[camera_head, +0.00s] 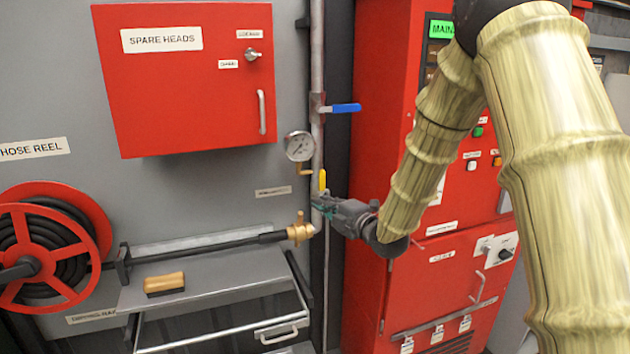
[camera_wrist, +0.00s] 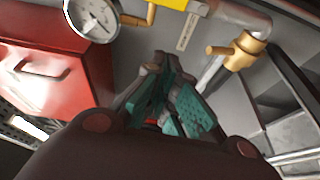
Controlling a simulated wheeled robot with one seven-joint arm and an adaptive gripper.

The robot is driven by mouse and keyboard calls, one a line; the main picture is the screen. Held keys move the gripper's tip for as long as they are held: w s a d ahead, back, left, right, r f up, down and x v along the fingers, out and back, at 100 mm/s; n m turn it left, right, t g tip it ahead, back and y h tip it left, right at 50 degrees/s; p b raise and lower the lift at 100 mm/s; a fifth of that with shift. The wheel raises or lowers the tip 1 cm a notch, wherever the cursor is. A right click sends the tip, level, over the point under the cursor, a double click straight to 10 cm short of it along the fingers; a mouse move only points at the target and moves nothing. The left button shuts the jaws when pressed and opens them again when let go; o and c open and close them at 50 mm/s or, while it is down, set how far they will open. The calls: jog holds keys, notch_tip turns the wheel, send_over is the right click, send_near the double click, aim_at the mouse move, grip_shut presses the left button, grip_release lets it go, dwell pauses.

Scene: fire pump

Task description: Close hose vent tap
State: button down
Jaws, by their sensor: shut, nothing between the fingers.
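A small tap with a yellow lever (camera_head: 322,180) is on the vertical pipe, just below the round gauge (camera_head: 299,146). The lever stands upright in the head view, and part of it shows at the top edge of the wrist view (camera_wrist: 172,4). A short brass spout (camera_head: 305,170) sits beside it, under the gauge. My gripper (camera_head: 322,203) is just below the lever, in front of the pipe. In the wrist view my gripper (camera_wrist: 165,62) is shut and empty, apart from the lever. Whether its tips touch the pipe is unclear.
A brass hose fitting (camera_head: 301,229) lies below left of my gripper. A blue lever (camera_head: 343,108) juts right from the pipe higher up. A red cabinet (camera_head: 190,110) is at upper left, a hose reel (camera_head: 45,245) at far left. A red control panel (camera_head: 450,260) stands to the right.

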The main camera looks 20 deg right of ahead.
aim_at(322, 185)
jog(key=shift+w+r+n, duration=0.15)
jog(key=shift+r+n, duration=0.15)
jog(key=shift+r, duration=0.5)
jog(key=shift+w, duration=0.1)
jog(key=w+p, duration=0.6)
jog(key=w, duration=0.3)
jog(key=shift+w+d+p, duration=0.2)
jog(key=shift+p, duration=0.15)
jog(key=shift+d, duration=0.1)
jog(key=shift+f+b, duration=0.1)
jog(key=shift+b, duration=0.3)
